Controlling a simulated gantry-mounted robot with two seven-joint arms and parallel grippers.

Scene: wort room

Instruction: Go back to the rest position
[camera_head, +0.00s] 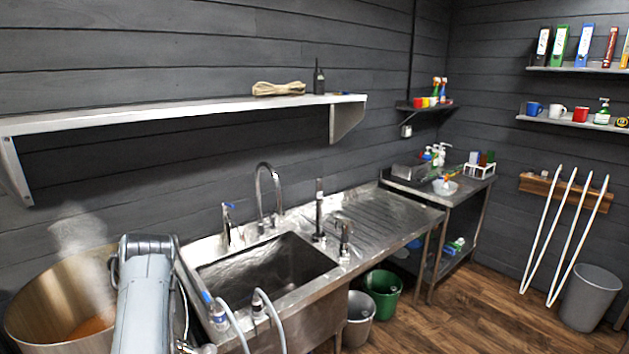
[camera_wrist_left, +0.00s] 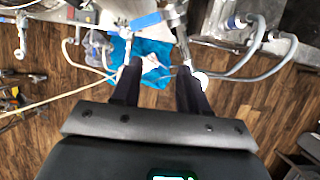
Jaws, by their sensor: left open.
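My left gripper (camera_wrist_left: 159,70) shows in the left wrist view with its two dark fingers apart. I see nothing clearly held between them. Beyond the fingertips are a metal pipe with a blue handle (camera_wrist_left: 147,21) and a blue cloth-like thing (camera_wrist_left: 150,58) low over the floor. How far the fingers are from these I cannot tell. In the head view a grey link of my arm stands at the lower left, between the steaming kettle (camera_head: 28,312) and the sink (camera_head: 268,268); the gripper itself is hidden there. My right gripper is in neither view.
Grey hoses (camera_wrist_left: 247,62) run close right of the fingers in the wrist view. The steel sink counter (camera_head: 385,215) has upright taps (camera_head: 268,190). A long shelf (camera_head: 190,112) juts out above it. Green (camera_head: 383,292) and grey buckets (camera_head: 358,318) stand below.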

